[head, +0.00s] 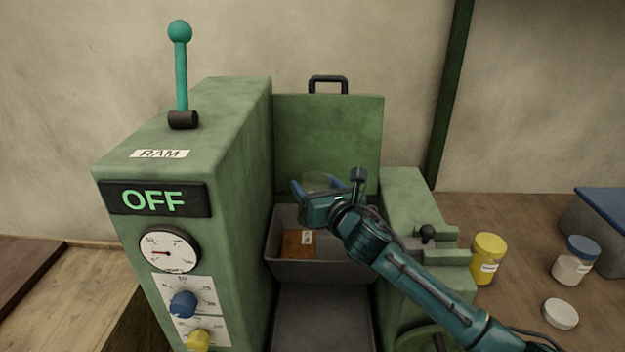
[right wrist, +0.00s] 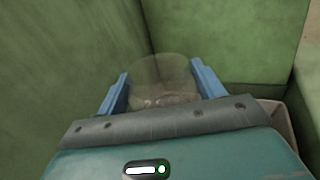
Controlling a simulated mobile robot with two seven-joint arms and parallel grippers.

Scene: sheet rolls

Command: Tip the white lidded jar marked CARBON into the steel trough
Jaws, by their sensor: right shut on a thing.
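My right gripper (head: 321,192) is shut on a clear, see-through jar (head: 318,181), held over the steel trough (head: 318,271). In the right wrist view the jar (right wrist: 163,78) sits between the two blue fingers of the gripper (right wrist: 163,92), with a little pale matter showing low in it. No CARBON mark can be read on it. A reddish-brown patch (head: 293,245) lies in the trough, with a small white tag (head: 307,237) by it. My arm hides the trough's right part. A loose white lid (head: 560,314) lies on the table. My left gripper is not in view.
The green machine (head: 238,165) with its RAM lever (head: 181,75) and OFF sign (head: 153,199) stands left of the trough. A green panel (head: 330,135) rises behind. A yellow jar (head: 488,252), a blue-lidded jar (head: 575,262) and a grey bin (head: 597,232) stand on the right.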

